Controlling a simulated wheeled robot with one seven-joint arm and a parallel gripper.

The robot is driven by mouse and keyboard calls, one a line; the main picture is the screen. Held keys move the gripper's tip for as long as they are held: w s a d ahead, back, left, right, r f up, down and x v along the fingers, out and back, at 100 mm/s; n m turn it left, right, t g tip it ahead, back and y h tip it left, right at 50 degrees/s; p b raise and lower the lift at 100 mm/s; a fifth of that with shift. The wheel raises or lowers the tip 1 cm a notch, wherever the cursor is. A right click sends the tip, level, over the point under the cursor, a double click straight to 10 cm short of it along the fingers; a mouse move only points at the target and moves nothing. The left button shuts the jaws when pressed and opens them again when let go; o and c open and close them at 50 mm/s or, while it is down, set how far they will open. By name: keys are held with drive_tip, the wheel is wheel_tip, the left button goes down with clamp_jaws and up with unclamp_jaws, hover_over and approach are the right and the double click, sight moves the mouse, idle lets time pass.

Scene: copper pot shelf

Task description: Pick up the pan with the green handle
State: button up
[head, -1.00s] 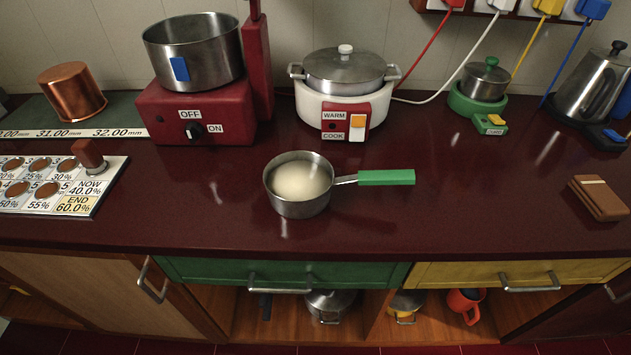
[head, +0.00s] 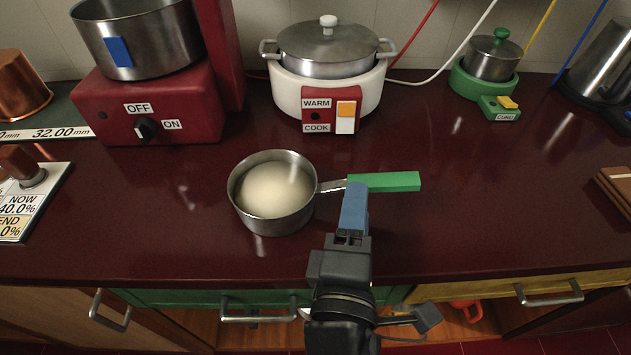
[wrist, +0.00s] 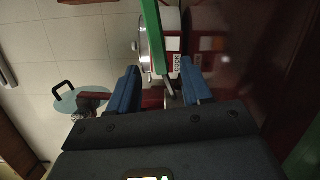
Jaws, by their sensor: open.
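The metal pan (head: 272,193) stands upright on the dark red counter and holds a pale, whitish content. Its green handle (head: 385,182) points right. My gripper (head: 356,193) is at the pan-side end of the green handle, on its near side in the head view. In the wrist view the two blue fingers of my gripper (wrist: 158,85) are apart. Whether a finger touches the handle cannot be told.
A white cooker (head: 325,95) with a lidded pot stands behind the pan. A red stove (head: 150,105) with a pot is at back left, a small green cooker (head: 483,78) at back right. A brown block (head: 618,188) lies far right. The counter right of the handle is clear.

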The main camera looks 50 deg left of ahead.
sight(358, 176)
drive_tip(key=x, duration=0.7)
drive_tip(key=shift+w+a+f, duration=0.1)
drive_tip(key=shift+w+a, duration=0.1)
drive_tip(key=shift+a, duration=0.2)
clamp_jaws()
idle(1.0)
